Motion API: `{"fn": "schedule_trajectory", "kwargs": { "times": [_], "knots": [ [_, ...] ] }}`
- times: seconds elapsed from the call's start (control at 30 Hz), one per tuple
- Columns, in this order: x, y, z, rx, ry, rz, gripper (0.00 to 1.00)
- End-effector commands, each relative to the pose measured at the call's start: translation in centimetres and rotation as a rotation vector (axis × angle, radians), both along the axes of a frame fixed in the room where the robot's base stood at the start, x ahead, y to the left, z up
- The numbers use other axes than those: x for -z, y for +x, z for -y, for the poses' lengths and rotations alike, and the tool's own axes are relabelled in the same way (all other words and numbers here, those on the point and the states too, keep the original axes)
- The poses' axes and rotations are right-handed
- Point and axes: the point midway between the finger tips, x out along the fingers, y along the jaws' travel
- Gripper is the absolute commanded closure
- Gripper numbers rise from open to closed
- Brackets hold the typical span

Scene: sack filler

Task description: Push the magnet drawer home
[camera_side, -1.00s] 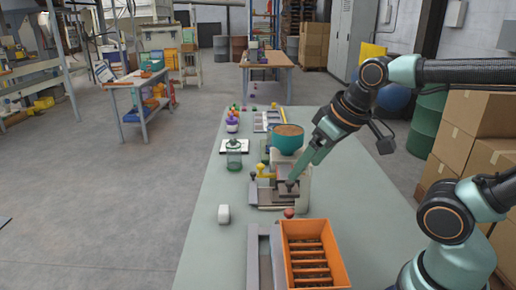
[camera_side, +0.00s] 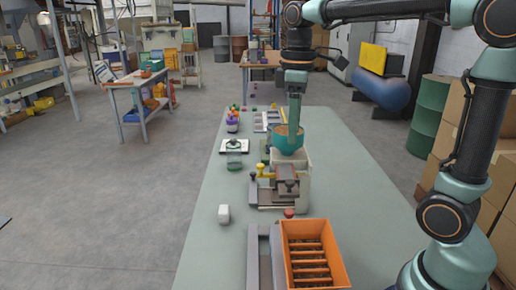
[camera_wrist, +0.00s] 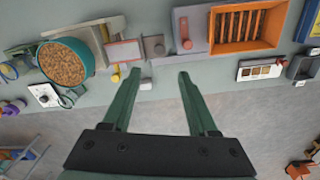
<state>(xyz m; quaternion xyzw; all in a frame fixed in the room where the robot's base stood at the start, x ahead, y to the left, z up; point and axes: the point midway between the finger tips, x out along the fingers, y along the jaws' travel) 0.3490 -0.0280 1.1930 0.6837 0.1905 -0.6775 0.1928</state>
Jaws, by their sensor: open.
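The sack filler (camera_side: 302,185) stands mid-table, with a teal hopper (camera_side: 287,143) of brown grain at its far end. What seems to be the magnet drawer, a mauve-brown plate (camera_side: 287,174) with a dark knob (camera_side: 290,187), is at its near end. The plate also shows in the wrist view (camera_wrist: 124,50), beside a grey block (camera_wrist: 153,46). How far the drawer stands out is unclear. My gripper (camera_side: 294,138) points down near the hopper in the side view. In the wrist view my gripper (camera_wrist: 157,75) is open and empty, its fingers apart.
A yellow knob (camera_side: 262,168) stands at the filler's left. An orange slatted bin (camera_side: 312,255), a grey plate (camera_wrist: 190,22) and a red knob (camera_side: 289,212) are at the near end. The table's right side is clear.

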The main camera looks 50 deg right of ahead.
Motion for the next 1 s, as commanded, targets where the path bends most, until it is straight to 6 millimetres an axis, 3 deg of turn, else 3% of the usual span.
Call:
{"fn": "schedule_trajectory", "kwargs": {
  "times": [0.23,0.7,1.0],
  "knots": [
    [1.7,0.1,0.1,-0.014,0.001,-0.015,0.41],
    [10.0,0.1,0.1,-0.012,0.001,-0.014,0.41],
    [12.0,0.1,0.1,-0.012,0.001,-0.01,0.41]
  ]
}}
